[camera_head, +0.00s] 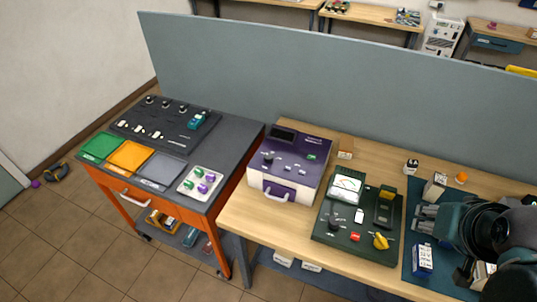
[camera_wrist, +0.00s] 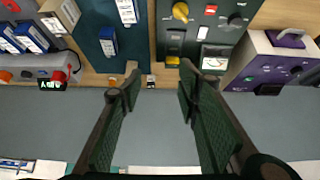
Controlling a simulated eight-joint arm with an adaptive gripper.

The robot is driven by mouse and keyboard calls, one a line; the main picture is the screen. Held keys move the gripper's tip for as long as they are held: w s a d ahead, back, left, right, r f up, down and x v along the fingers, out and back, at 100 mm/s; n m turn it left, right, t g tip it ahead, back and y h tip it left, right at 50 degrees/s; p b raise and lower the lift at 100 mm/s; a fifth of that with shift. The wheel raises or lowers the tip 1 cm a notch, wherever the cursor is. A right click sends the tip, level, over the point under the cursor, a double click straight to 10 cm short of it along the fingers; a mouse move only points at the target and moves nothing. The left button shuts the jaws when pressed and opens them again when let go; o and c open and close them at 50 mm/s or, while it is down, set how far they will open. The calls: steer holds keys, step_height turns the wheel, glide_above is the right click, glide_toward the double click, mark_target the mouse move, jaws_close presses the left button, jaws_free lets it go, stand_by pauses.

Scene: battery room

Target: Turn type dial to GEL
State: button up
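A purple device (camera_head: 290,165) with a white front handle stands on the wooden table in the head view. It has a dark dial (camera_head: 268,157), a dark display and small switches. It also shows at the right of the wrist view (camera_wrist: 272,58). A green panel (camera_head: 325,236) beside it has a meter, a black knob (camera_head: 333,222) and a yellow knob (camera_head: 380,240). The dial markings are too small to read, so I cannot tell which is the type dial. My gripper (camera_wrist: 158,68) is open and empty in the wrist view, apart from the purple device and green panel.
A grey partition (camera_head: 330,100) runs behind the tables. An orange-framed cart (camera_head: 225,150) with coloured pads stands at the left. A dark blue mat (camera_head: 412,268) with boxes, including a blue box (camera_head: 422,259), lies right of the green panel, near my arm.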

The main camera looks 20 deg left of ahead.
steer(key=w+a+r+n+g+p, duration=0.2)
steer(key=w+a+r+p, duration=0.15)
steer(key=w+a, duration=0.6)
steer(key=n+g+p, duration=0.5)
steer(key=n+p, duration=0.1)
steer(key=n, duration=0.1)
glide_above(269, 156)
step_height(269, 156, down, 10)
steer(key=shift+w+d+f, duration=0.1)
steer(key=shift+d+f, duration=0.05)
steer(key=shift+f, duration=0.1)
steer(key=shift+a+f, duration=0.25)
steer(key=shift+a, duration=0.05)
steer(key=shift+f+p, duration=0.35)
steer(key=shift+f, duration=3.55)
steer(key=c, duration=0.9)
